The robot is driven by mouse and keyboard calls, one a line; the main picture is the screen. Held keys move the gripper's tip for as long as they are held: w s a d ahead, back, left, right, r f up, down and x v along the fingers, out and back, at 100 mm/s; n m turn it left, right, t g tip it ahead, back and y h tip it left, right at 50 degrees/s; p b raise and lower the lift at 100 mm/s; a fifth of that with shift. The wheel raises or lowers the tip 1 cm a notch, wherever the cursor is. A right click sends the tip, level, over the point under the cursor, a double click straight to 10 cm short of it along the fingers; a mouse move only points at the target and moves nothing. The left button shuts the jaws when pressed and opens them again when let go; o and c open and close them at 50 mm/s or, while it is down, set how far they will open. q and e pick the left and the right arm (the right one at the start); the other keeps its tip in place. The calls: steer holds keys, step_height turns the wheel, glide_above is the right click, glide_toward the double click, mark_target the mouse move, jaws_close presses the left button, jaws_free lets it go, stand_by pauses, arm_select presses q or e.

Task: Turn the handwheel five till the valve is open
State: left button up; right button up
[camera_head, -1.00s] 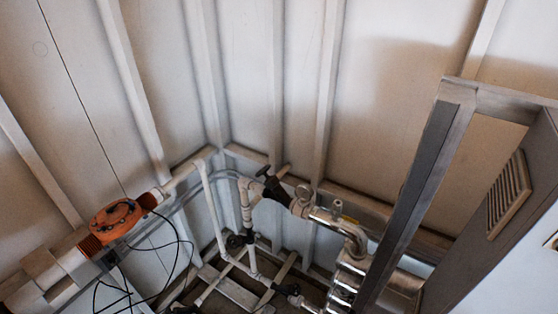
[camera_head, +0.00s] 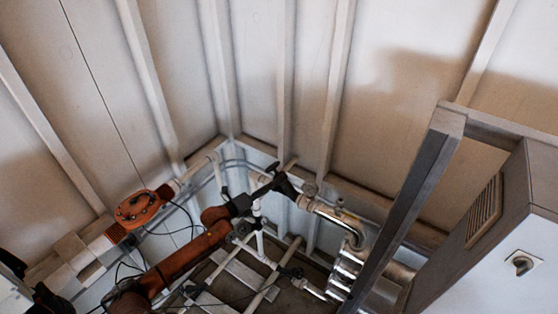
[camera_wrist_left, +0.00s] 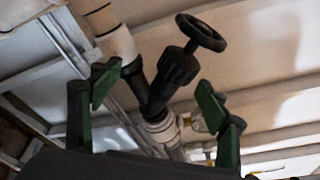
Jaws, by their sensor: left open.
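A black handwheel (camera_head: 272,167) sits on a dark angled valve body (camera_head: 285,186) where the white pipe meets the shiny metal pipe. In the left wrist view, the handwheel (camera_wrist_left: 202,33) stands on its stem at the upper right, with the valve body (camera_wrist_left: 172,80) below it. My left gripper (camera_head: 258,190) reaches this valve from the lower left. In the left wrist view, its green-padded fingers (camera_wrist_left: 158,92) are spread wide, one on each side of the valve body in the picture. Contact cannot be told. No number shows on the wheel. My right gripper is not in view.
Smaller dark valves (camera_head: 242,230) (camera_head: 290,272) sit on the lower white pipes. An orange round unit (camera_head: 143,207) with black cables is on the left pipe. A metal frame post (camera_head: 410,205) and a grey cabinet (camera_head: 515,240) with a switch stand at the right. Ribbed walls close the corner.

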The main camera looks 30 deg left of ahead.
mark_target(267, 170)
arm_select(q)
steer(key=w+r, duration=0.1)
steer(key=r, duration=0.1)
steer(key=w+a+r+m+t, duration=0.1)
steer(key=w+a+r+m, duration=0.1)
steer(key=r, duration=0.1)
steer(key=shift+a+r+t, duration=0.15)
steer(key=shift+r+t, duration=0.15)
steer(key=shift+r, duration=0.05)
steer(key=x, duration=0.5)
steer(key=shift+w+p, duration=0.1)
steer(key=shift+p, duration=0.25)
steer(key=shift+x, duration=0.8)
steer(key=shift+f, duration=0.1)
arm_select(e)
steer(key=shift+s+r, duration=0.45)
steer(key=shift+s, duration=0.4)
arm_select(q)
steer(key=shift+c, duration=0.2)
steer(key=c, duration=1.3)
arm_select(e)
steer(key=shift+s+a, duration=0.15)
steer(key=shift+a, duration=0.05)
